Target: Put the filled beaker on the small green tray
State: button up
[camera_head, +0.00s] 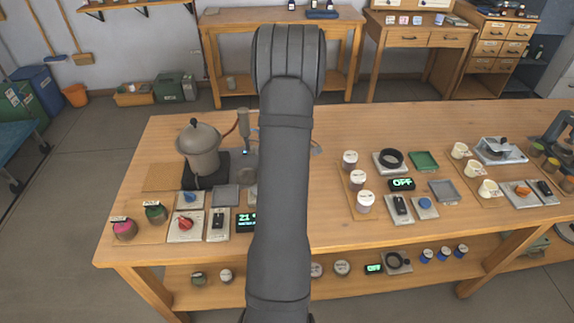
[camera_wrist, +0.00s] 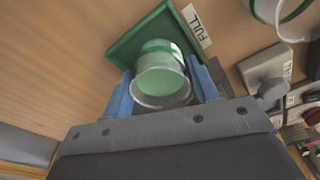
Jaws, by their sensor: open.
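The filled beaker (camera_wrist: 176,62) is clear, with a green band and pale green contents, its mouth facing the camera in the wrist view. The small green tray (camera_wrist: 130,48) lies behind it, next to a "FULL" label (camera_wrist: 196,25). The beaker appears to stand on the tray's near part; its base is hidden. My gripper (camera_wrist: 164,85) is open, with one blue finger on each side of the beaker. Whether the fingers touch it is unclear. My arm hides the gripper, the beaker and this tray in the head view.
The distiller pot (camera_head: 198,150) stands at the left of the bench, with knobs and switch plates in front. Right of my arm are several jars (camera_head: 350,160), another green tray (camera_head: 424,161) and a grey tray (camera_head: 443,190). Bare wood lies left of the tray in the wrist view.

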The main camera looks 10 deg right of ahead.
notch_tip(320, 180, up, 12)
jog(key=d, duration=0.1)
jog(key=shift+s+d+f, duration=0.15)
jog(key=shift+s+f, duration=0.1)
jog(key=shift+s, duration=0.05)
jog(key=f, duration=0.4)
jog(key=a+f, duration=0.1)
jog(key=f, duration=0.7)
jog(key=shift+w+a+f, duration=0.2)
jog(key=shift+w+f, duration=0.05)
jog(key=shift+f, duration=0.05)
notch_tip(320, 180, up, 3)
jog(key=shift+r, duration=0.65)
